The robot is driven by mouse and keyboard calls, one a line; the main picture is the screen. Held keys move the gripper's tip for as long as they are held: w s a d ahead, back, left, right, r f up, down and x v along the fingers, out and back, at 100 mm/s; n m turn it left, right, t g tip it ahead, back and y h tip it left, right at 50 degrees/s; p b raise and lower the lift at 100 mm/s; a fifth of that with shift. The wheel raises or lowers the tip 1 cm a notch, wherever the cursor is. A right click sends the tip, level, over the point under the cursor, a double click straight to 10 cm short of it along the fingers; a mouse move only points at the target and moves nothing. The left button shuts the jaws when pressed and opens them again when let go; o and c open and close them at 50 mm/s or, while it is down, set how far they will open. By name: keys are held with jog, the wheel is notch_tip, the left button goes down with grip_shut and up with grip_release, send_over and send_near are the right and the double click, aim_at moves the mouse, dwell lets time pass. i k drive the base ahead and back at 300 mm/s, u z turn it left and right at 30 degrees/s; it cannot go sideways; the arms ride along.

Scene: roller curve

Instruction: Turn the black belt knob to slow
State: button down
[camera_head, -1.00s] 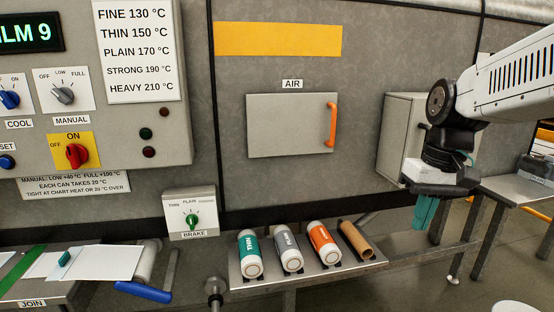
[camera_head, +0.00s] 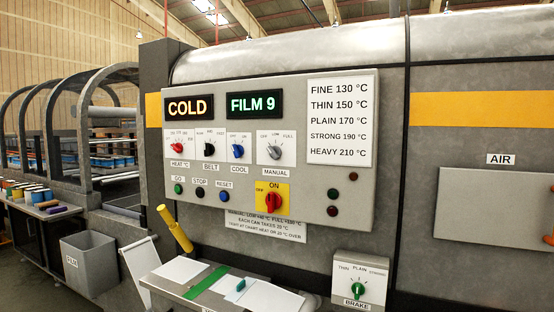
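The black belt knob (camera_head: 209,149) is on a white plate on the grey control panel (camera_head: 330,195), above the label BELT (camera_head: 210,168). The plate carries small setting words along its top, with SLOW at the left as far as I can read. The knob's pointer looks about upright, but it is too small to tell its setting surely. The red heat knob (camera_head: 177,148) is to its left and the blue cool knob (camera_head: 238,151) to its right. My gripper is out of view.
Displays read COLD (camera_head: 189,107) and FILM 9 (camera_head: 253,104). A grey manual knob (camera_head: 275,152), push buttons (camera_head: 200,191) and a red switch (camera_head: 273,202) share the panel. Below stand a joining table (camera_head: 180,272), a yellow handle (camera_head: 175,228), a brake box (camera_head: 358,275) and a grey bin (camera_head: 90,268).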

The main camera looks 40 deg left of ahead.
aim_at(209, 149)
jog(key=u, duration=1.55)
jog(key=k, duration=0.65)
jog(key=u, duration=0.65)
jog(key=i, duration=1.35)
jog(key=z, duration=0.2)
